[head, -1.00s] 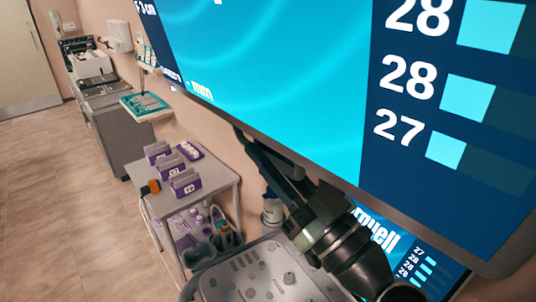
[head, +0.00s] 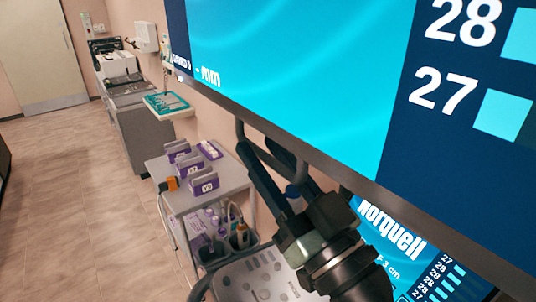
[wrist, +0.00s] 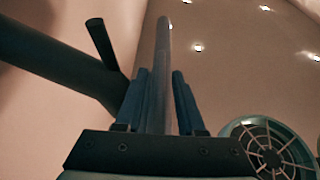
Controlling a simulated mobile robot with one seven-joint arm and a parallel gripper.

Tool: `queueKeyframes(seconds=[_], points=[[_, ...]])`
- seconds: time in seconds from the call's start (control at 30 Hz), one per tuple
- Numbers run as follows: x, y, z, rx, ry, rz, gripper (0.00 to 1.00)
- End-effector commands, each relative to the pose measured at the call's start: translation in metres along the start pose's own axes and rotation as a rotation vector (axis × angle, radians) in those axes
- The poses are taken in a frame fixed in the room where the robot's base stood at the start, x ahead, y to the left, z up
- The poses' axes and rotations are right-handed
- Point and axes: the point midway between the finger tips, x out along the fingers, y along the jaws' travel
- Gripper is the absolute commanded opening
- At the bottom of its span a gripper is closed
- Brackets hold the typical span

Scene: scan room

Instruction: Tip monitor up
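The large monitor (head: 290,60) fills the upper right of the head view, its blue screen towards me and its lower edge slanting down to the right. A dark looped bar (head: 240,131) hangs below that edge. In the wrist view, a long upright bar (wrist: 161,70) stands between the spread fingers of my gripper (wrist: 158,85). Whether either finger touches it is unclear. Part of the bar is hidden behind my fingers in the head view.
A smaller lit screen (head: 390,240) is below the monitor, partly behind my arm. A grey cart (head: 237,180) with purple racks stands to the left. A teal tray (head: 168,104) and a counter (head: 140,130) lie farther back. The floor (head: 75,210) at left is clear.

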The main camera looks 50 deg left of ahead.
Motion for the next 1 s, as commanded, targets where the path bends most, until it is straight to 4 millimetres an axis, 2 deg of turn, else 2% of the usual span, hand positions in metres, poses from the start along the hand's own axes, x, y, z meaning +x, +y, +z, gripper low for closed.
queueKeyframes(seconds=[0.3, 0.43, 0.57, 0.8, 1.0], points=[[-0.001, 0.001, 0.000, -0.001, 0.001, 0.001, 0.45], [-0.011, 0.001, 0.002, -0.002, 0.001, 0.002, 0.45], [-0.036, 0.002, 0.004, -0.005, 0.002, 0.006, 0.45], [-0.090, 0.002, 0.004, -0.004, 0.001, 0.005, 0.45], [-0.120, 0.001, 0.002, -0.002, 0.001, 0.003, 0.45]])
